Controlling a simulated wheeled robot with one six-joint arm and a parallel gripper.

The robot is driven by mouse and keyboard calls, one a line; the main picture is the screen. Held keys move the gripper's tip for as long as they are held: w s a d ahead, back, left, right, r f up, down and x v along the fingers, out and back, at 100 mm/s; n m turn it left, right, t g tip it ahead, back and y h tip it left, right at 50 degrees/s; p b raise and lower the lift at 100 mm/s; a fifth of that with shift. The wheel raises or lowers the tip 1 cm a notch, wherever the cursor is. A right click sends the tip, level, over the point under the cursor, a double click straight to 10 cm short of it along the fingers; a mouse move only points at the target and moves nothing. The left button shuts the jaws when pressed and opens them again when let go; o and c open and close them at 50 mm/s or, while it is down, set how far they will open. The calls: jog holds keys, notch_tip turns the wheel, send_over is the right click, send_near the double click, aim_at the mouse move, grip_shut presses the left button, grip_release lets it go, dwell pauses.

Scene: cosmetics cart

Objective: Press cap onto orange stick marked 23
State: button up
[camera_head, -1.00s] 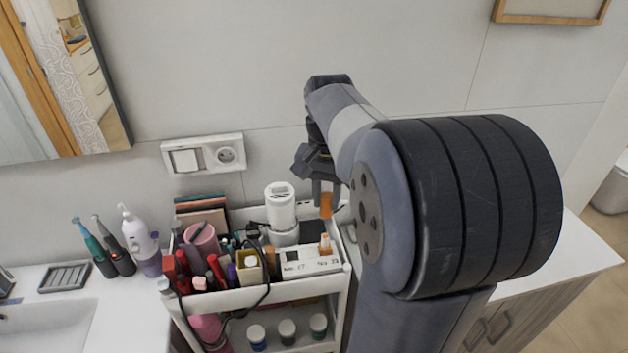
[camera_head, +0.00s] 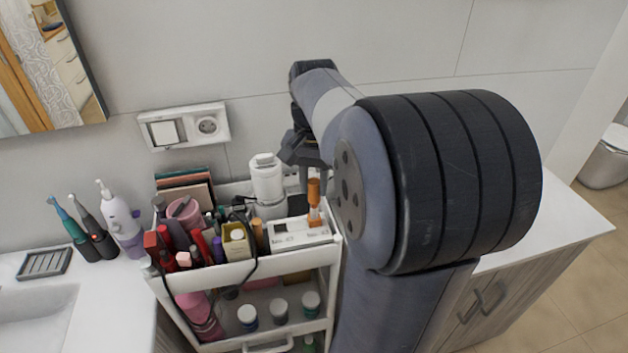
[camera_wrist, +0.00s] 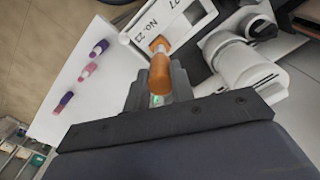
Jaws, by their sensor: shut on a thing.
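My gripper (camera_wrist: 158,92) points down above the cart and is shut on an orange cap (camera_wrist: 160,76); in the head view the cap (camera_head: 314,190) hangs below the fingers. The orange stick (camera_wrist: 158,45) stands in a white holder (camera_wrist: 172,24) beside the printed label "No. 23". In the head view the stick (camera_head: 315,214) rises from the holder's right end (camera_head: 300,237). The cap is roughly in line above the stick, their ends very close or touching; I cannot tell which. The upper cap is partly hidden by the fingers.
A white bottle-like device (camera_head: 267,180) stands close left of my gripper. The cart's top tray (camera_head: 205,277) is crowded with cosmetics and a black cable. The wall is just behind.

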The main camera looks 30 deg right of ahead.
aim_at(314, 207)
jog(key=shift+f+b, duration=0.9)
jog(key=shift+f, duration=1.35)
dwell(3.0)
dwell(0.3)
jog(key=o, duration=1.5)
jog(key=shift+r, duration=0.1)
jog(key=shift+r+p, duration=3.55)
jog(key=shift+r, duration=0.4)
